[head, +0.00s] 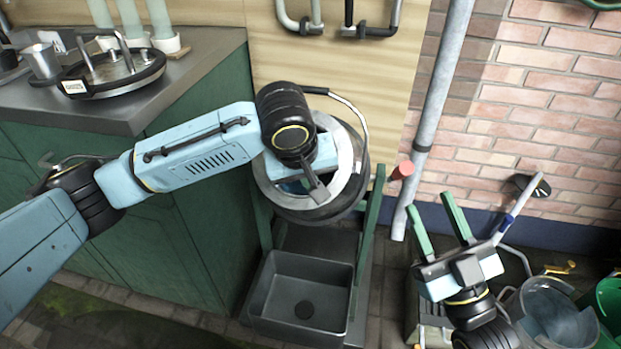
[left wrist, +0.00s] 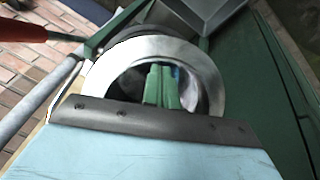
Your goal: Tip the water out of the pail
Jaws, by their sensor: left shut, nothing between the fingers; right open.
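A round metal vessel with a wide pale rim (head: 350,160) and a wire bail, seemingly the pail, sits on the green stand above the dark sink (head: 268,322). Its mouth faces up toward the head camera. A bluish patch shows inside, but I cannot tell if it is water. My left gripper (left wrist: 162,72) is shut and empty, and its green fingertips line up with the mouth in the left wrist view, where the rim (left wrist: 208,68) surrounds them. I cannot tell if they touch it. My left wrist hides part of the mouth. My right gripper (head: 432,202) is open and empty, right of the stand.
A red-ended handle (head: 403,171) sticks out right of the stand; it also shows in the left wrist view (left wrist: 22,31). A grey pipe (head: 437,90) runs down the brick wall. A greyish bucket (head: 550,315) and green bucket (head: 608,300) stand at lower right. A counter (head: 190,75) is at left.

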